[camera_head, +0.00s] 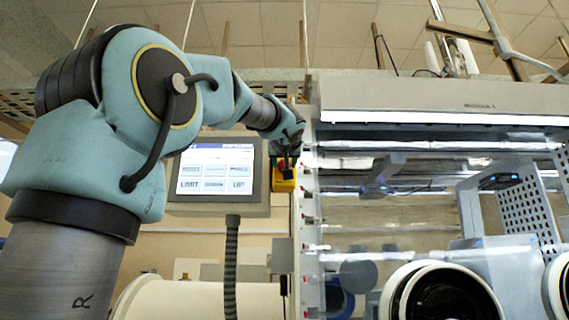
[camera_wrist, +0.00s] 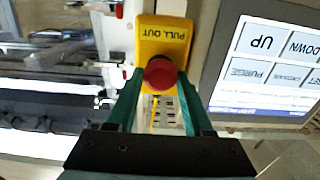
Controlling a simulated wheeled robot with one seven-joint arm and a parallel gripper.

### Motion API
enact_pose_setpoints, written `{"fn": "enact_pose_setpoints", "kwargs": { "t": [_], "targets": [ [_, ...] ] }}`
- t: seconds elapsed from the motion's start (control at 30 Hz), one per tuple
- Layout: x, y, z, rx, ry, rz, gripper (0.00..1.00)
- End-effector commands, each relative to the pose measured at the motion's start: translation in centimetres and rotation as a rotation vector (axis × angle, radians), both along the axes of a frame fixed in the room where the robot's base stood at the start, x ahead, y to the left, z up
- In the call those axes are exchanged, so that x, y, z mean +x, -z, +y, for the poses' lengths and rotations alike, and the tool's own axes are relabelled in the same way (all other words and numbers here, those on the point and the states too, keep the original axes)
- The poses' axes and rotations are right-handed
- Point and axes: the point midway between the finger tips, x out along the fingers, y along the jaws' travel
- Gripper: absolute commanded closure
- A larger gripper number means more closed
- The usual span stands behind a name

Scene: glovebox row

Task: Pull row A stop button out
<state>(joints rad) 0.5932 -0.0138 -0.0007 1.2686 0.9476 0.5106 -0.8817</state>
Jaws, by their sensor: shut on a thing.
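The row A stop button is a red mushroom knob (camera_wrist: 160,73) on a yellow box marked PULL OUT (camera_wrist: 163,36), which shows upside down in the wrist view. In the head view the yellow box (camera_head: 284,181) is on the post right of the screen, and my gripper (camera_head: 285,160) is in front of it, hiding most of the knob. In the wrist view my gripper (camera_wrist: 160,88) has its two green fingers on either side of the red knob, shut on it. The exact contact at the fingertips is partly hidden by the knob.
A touch screen panel (camera_head: 216,176) with LIMIT and UP keys is close left of the box; it also shows in the wrist view (camera_wrist: 268,65). The clear glovebox window and a round glove port (camera_head: 447,296) are to the right. A ribbed conduit (camera_head: 231,265) hangs under the panel.

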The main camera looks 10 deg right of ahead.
Motion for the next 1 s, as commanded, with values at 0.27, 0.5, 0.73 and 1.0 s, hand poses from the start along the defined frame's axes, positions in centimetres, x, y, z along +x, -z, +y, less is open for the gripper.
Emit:
{"fn": "enact_pose_setpoints", "kwargs": {
  "t": [0.27,0.5,0.73,1.0],
  "targets": [
    [0.0,0.0,0.0,0.0,0.0,0.0,1.0],
    [-1.4,0.4,0.2,-0.002,0.0,-0.002,1.0],
    [-1.8,0.1,0.3,0.0,0.001,0.002,1.0],
    [-1.8,0.1,0.3,0.0,0.001,0.002,0.32]
  ]
}}
